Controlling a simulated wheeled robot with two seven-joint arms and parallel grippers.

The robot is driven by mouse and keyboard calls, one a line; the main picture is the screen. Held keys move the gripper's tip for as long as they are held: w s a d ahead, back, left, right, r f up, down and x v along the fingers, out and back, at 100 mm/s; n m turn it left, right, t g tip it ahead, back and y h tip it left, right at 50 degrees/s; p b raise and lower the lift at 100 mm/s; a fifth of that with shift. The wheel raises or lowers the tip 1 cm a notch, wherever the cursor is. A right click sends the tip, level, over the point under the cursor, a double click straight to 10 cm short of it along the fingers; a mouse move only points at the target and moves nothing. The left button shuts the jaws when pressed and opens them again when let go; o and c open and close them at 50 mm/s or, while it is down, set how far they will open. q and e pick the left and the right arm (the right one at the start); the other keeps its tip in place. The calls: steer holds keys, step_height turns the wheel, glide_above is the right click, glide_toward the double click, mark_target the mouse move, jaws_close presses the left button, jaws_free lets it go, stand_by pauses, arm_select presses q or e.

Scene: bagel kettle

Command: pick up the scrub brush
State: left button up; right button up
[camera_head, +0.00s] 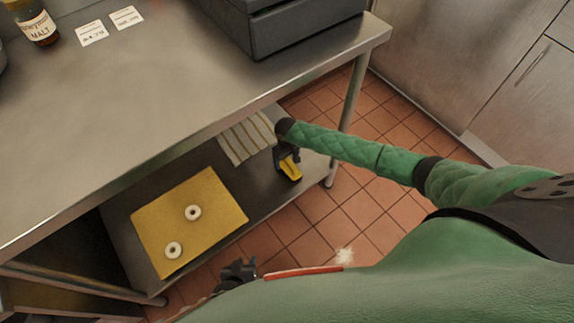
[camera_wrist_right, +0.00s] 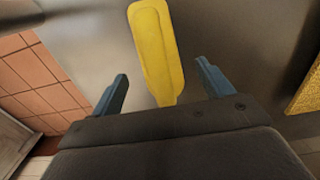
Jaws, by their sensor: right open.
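A yellow, long-handled object, which I take to be the scrub brush (camera_head: 291,168), lies on the lower steel shelf near its right end. It fills the middle of the right wrist view (camera_wrist_right: 157,50); no bristles show. My right gripper (camera_head: 283,155) is right over it in the head view. In the right wrist view its two blue fingers (camera_wrist_right: 162,82) are apart, one on each side of the yellow piece, and I cannot tell if they touch it. My left gripper (camera_head: 238,270) is low in the head view, dark and partly hidden by my body; its jaws are unclear.
A yellow board (camera_head: 160,222) with two white rings (camera_head: 193,212) lies on the lower shelf, left of a striped cloth (camera_head: 247,140). The upper steel counter (camera_head: 150,100) overhangs the shelf. A table leg (camera_head: 352,95) stands close to my right forearm. Tiled floor (camera_head: 375,215) is open nearby.

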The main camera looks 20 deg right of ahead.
steer(key=shift+w+f, duration=0.25)
steer(key=shift+f, duration=1.5)
steer(key=c, duration=1.1)
steer(key=shift+r, duration=0.1)
steer(key=shift+r, duration=0.25)
step_height(320, 180, up, 4)
steer(key=shift+s+d+f, duration=0.1)
steer(key=shift+s+d, duration=0.05)
steer(key=s+d+r, duration=0.2)
steer(key=d, duration=0.1)
steer(key=s+d+r+p, duration=0.1)
steer(key=s+d+r, duration=0.1)
steer(key=d, duration=0.1)
steer(key=s+d+r, duration=0.2)
steer(key=d, duration=0.1)
steer(key=shift+s+d+r, duration=0.1)
steer(key=shift+s+r, duration=0.1)
steer(key=shift+r, duration=0.1)
